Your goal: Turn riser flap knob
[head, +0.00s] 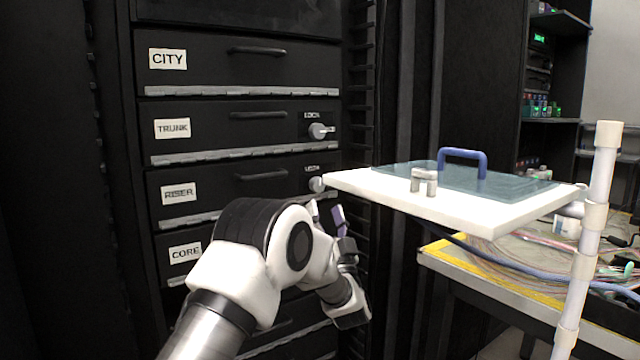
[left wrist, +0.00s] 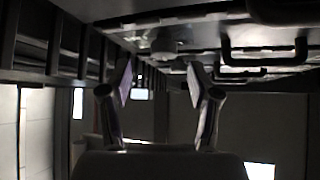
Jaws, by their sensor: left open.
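The riser flap (head: 222,192) is a black drawer-like front with a white RISER label, a dark handle and a grey knob (head: 317,184) at its right end. It looks closed. My left gripper (head: 328,214) is just below and in front of this knob, with its fingers pointing up toward it. In the left wrist view the two fingers (left wrist: 160,80) are spread apart with nothing between them. A round knob (left wrist: 165,46) shows beyond the fingertips there; I cannot tell if they touch it. My right gripper is not in view.
Flaps labelled CITY (head: 225,62) and TRUNK (head: 225,130) are above, CORE (head: 187,253) below. The trunk flap has its own knob (head: 320,131). A white board (head: 470,212) with a glassy plate and blue handle juts close to the riser knob's right. A cable-covered table (head: 480,278) stands right.

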